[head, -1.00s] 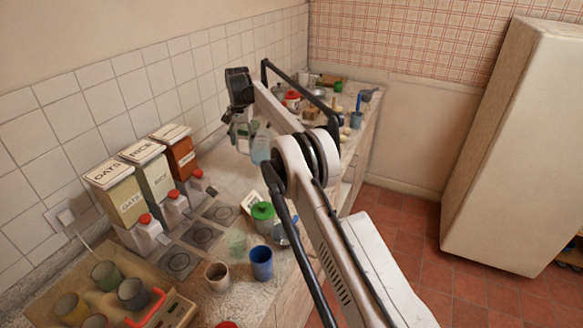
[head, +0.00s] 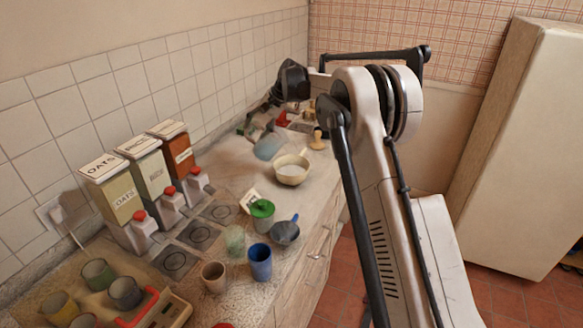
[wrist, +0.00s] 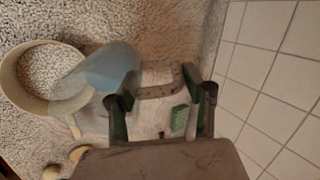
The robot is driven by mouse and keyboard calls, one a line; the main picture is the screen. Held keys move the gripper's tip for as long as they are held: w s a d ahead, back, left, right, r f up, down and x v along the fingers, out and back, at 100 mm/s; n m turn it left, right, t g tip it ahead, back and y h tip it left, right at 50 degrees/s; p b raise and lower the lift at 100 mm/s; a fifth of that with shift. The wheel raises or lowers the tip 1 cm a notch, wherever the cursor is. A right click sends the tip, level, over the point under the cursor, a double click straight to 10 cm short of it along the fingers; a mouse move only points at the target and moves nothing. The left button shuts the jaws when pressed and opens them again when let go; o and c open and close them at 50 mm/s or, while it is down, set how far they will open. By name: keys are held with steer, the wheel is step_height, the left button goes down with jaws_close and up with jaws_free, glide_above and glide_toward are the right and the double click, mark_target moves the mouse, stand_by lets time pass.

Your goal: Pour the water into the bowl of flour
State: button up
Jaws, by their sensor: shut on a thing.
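In the head view, a pale bowl (head: 291,181) with whitish content sits on the counter beyond the small pots. My gripper (head: 259,131) is beyond it to the left, shut on a translucent bluish water container (head: 268,148). The container looks tilted, with its lower end toward the bowl. In the wrist view, the bowl (wrist: 12,83) is at the left, and the container (wrist: 98,75) overlaps its right edge in the picture. My gripper (wrist: 162,108) shows at the centre, with the container by its left finger. I cannot make out a stream or the water level.
Labelled dispensers (head: 150,185) stand along the tiled wall. A wooden object (head: 318,140) is behind the bowl. The tiled wall is close to my gripper.

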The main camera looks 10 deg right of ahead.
mark_target(279, 131)
steer(key=shift+s+d+r+y, duration=0.25)
steer(key=shift+d+r+y, duration=0.05)
steer(key=shift+d+r, duration=0.25)
steer(key=shift+s+d+r+t+y, duration=0.1)
steer(key=shift+s+d+t+y, duration=0.05)
steer(key=shift+d+t+y, duration=0.2)
steer(key=shift+s+d+f+t+y+b, duration=0.1)
steer(key=shift+d+f+t+y+b, duration=0.25)
steer(key=shift+b, duration=0.3)
steer(key=d+y, duration=0.1)
steer(key=y+b, duration=0.1)
steer(key=shift+s+d+t+y, duration=0.3)
steer(key=shift+s+d+y, duration=0.05)
steer(key=shift+s+y, duration=0.05)
steer(key=shift+s+d+f+t+y+b, duration=0.1)
steer(key=shift+s+d+t+y+b, duration=0.2)
steer(key=shift+d+y, duration=0.25)
steer(key=shift+s+d+f+t+y+b, duration=0.1)
steer(key=shift+s+d+t+y+b, duration=0.15)
steer(key=shift+d+y, duration=0.3)
stand_by(1.2)
steer(key=shift+s+d+f+t+y+b, duration=0.15)
steer(key=shift+d+t+y+b, duration=0.25)
steer(key=shift+b, duration=0.4)
steer(key=shift+w+d+f+t+y+b, duration=0.15)
steer(key=shift+y+b, duration=0.35)
steer(key=shift+b, duration=0.25)
